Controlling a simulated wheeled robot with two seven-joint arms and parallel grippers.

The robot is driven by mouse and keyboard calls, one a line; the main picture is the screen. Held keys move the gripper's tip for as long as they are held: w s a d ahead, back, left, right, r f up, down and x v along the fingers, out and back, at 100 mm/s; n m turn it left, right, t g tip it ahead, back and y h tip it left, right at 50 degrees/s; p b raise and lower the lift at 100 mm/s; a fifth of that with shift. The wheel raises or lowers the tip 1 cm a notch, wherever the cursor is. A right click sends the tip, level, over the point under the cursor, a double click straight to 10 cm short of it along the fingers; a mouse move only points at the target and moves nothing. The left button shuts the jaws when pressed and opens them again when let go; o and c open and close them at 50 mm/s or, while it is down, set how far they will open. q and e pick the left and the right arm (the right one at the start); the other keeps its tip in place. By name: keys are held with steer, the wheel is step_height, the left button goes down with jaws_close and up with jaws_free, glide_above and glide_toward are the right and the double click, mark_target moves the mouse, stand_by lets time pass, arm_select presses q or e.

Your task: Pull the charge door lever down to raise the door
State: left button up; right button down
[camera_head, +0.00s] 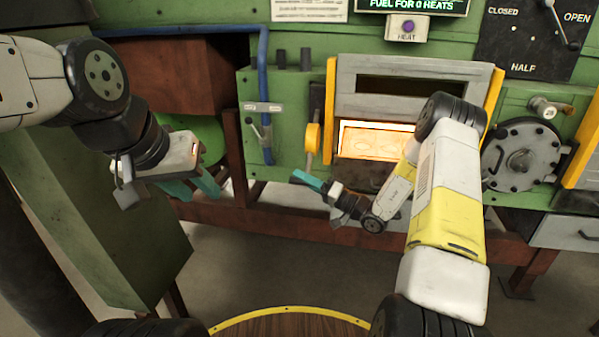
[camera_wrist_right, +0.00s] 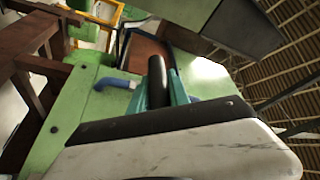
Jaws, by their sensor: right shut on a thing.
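The charge door lever has a yellow hub (camera_head: 313,137) on the left side of the furnace, and its arm points down from it. My right gripper (camera_head: 308,180) is at the lower end of the lever. In the right wrist view a black handle (camera_wrist_right: 157,80) stands between its teal fingers (camera_wrist_right: 160,95), which are shut on it. The furnace opening (camera_head: 375,140) glows orange under the grey door housing (camera_head: 415,72), and my right arm covers its right side. My left gripper (camera_head: 191,184) hangs at the left, empty, with its teal fingers apart.
A small lever (camera_head: 254,126) and a blue pipe (camera_head: 263,90) are left of the charge door lever. A round hatch (camera_head: 519,155) is at the right. A dial plate (camera_head: 530,38) reads CLOSED, HALF and OPEN. The floor (camera_head: 270,262) below is clear.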

steer(key=shift+w+d+f, duration=0.15)
steer(key=shift+f, duration=0.1)
steer(key=c, duration=1.3)
jaws_free()
steer(key=shift+w, duration=0.15)
steer(key=shift+o, duration=0.2)
steer(key=v, duration=0.7)
steer(key=shift+s+d, duration=0.3)
